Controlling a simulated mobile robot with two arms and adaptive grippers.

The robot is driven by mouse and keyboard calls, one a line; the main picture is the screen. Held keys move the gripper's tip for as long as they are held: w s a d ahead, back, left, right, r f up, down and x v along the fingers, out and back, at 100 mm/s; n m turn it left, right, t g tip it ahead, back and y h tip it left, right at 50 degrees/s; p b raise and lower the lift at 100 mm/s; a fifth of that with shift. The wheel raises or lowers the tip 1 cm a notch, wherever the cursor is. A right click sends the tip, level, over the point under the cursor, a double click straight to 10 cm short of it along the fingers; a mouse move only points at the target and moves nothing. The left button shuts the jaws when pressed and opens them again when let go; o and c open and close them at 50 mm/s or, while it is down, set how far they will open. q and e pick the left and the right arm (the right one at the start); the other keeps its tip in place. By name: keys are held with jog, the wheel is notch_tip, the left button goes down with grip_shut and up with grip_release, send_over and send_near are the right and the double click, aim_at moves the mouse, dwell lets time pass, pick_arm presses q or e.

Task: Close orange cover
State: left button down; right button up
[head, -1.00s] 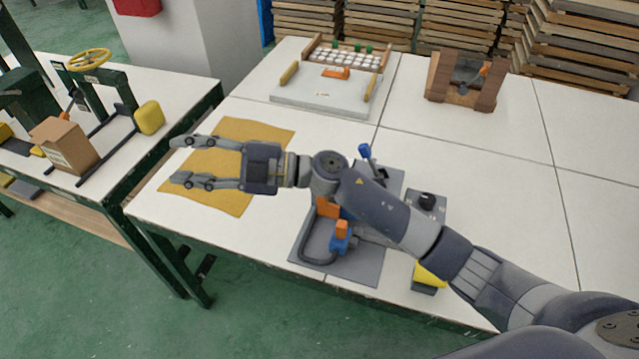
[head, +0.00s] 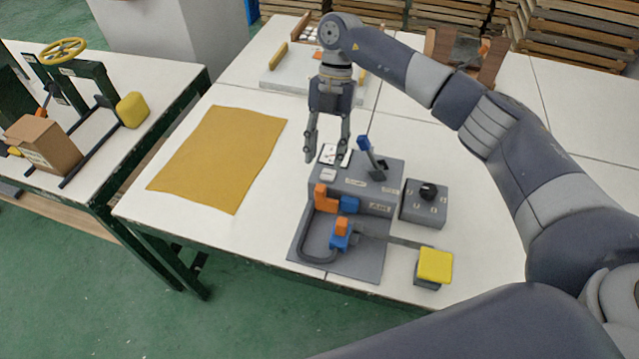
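An orange piece (head: 326,198), which may be the cover, stands upright beside a blue block (head: 348,204) on the front of the grey device (head: 372,190). A smaller orange piece (head: 342,225) sits on a blue part (head: 340,238) lower on the device's base. I cannot tell for certain which orange piece is the cover. My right gripper (head: 327,157) points down with its fingers apart and nothing between them. It is above and behind the orange pieces, over the device's back left corner and its white-faced gauge (head: 334,156). My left gripper is not in view.
A blue-tipped lever (head: 364,144) rises from the device close to my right gripper. A black-knobbed box (head: 424,203) and a yellow-topped block (head: 434,265) stand to the right. A mustard cloth (head: 222,155) lies flat on the left. My arm partly hides the white tray (head: 285,82) behind.

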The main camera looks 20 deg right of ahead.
aim_at(321, 187)
jog(key=p+x, duration=0.2)
jog(key=x, duration=0.7)
jog(key=shift+s+a+f, duration=0.1)
jog(key=shift+a+f, duration=0.05)
jog(key=shift+a, duration=0.05)
jog(key=shift+c, duration=0.2)
grip_shut()
